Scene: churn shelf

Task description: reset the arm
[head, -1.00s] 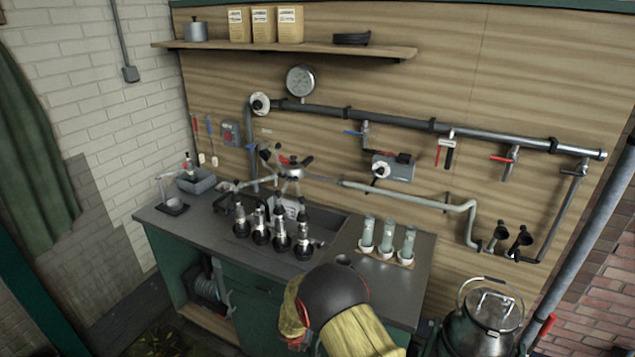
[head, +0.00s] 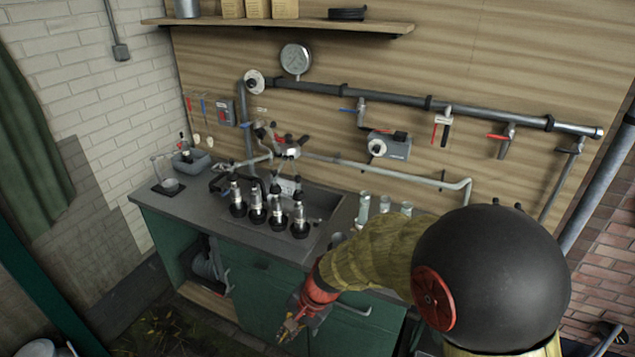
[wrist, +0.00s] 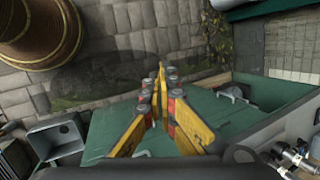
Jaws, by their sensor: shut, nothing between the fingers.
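My gripper (head: 288,330) hangs low in the head view, in front of the green cabinet (head: 252,290) and below the worktop's front edge. In the wrist view its yellow fingers (wrist: 161,82) meet at the tips, with nothing between them. My arm, with its yellow sleeve and black rounded joint, fills the lower right of the head view and hides part of the worktop there.
The worktop (head: 185,208) carries several dark-based silver fittings (head: 257,208) and clear tubes (head: 384,204), partly behind my arm. Pipes with valves (head: 400,102) run along the wooden wall. Open floor (head: 165,335) lies left of my gripper.

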